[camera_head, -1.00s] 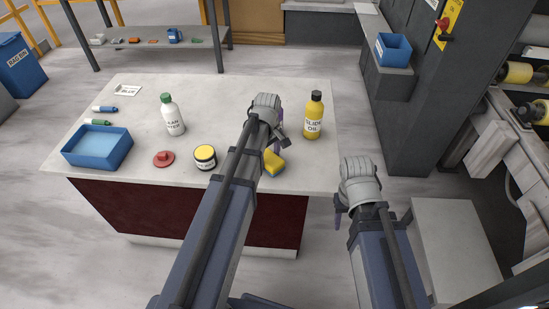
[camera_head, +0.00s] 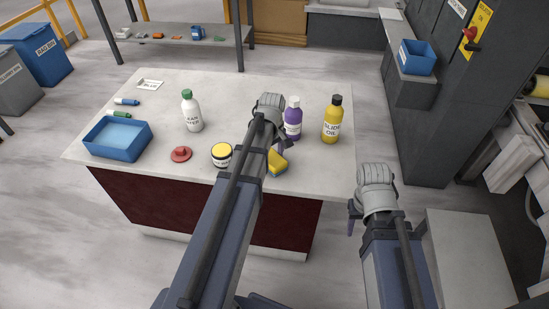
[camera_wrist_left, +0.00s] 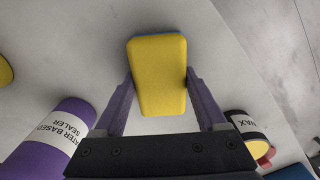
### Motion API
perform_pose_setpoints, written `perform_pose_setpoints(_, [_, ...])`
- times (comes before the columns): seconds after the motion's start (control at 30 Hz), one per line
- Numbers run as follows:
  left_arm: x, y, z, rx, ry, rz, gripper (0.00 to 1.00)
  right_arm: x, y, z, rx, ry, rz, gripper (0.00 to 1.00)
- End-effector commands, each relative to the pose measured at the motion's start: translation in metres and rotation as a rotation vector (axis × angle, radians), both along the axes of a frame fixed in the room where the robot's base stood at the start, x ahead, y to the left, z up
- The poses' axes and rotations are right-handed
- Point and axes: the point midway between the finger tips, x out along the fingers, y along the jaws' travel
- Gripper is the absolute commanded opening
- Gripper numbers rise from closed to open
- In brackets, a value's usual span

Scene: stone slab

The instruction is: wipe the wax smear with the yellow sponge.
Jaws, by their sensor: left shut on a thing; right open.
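The yellow sponge (camera_head: 277,163) is in my left gripper (camera_head: 279,150), near the front edge of the pale stone slab (camera_head: 245,93). In the left wrist view the sponge (camera_wrist_left: 157,75) sits between the two fingers of my left gripper (camera_wrist_left: 160,88), which is shut on it. I cannot tell whether the sponge touches the slab. I see no wax smear; part of the slab is hidden behind my left arm. My right gripper (camera_head: 354,215) is open and empty, off the slab's front right side.
Near the sponge stand a yellow-lidded wax tin (camera_head: 222,155), a purple sealer bottle (camera_head: 293,118) and a yellow slide oil bottle (camera_head: 332,120). Further left are a red lid (camera_head: 181,154), a white bottle (camera_head: 191,112) and a blue tray (camera_head: 91,145). The back middle is clear.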

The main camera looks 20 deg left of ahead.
Motion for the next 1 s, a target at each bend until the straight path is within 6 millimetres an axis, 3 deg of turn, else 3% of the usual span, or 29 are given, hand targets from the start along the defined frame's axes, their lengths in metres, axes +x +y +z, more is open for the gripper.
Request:
perform_pose_setpoints(0.27, [0.005, -0.004, 0.0, -0.002, -0.004, -0.001, 0.29, 0.0, 0.0, 0.0, 0.0, 0.0, 0.0, 0.5])
perform_pose_setpoints(0.67, [0.011, -0.033, 0.002, -0.002, -0.002, -0.003, 0.29, 0.0, 0.0, 0.002, 0.0, 0.0, 0.0, 0.5])
perform_pose_setpoints(1.0, [0.012, -0.039, 0.001, -0.002, -0.002, -0.002, 0.29, 0.0, 0.0, 0.001, 0.0, 0.0, 0.0, 0.5])
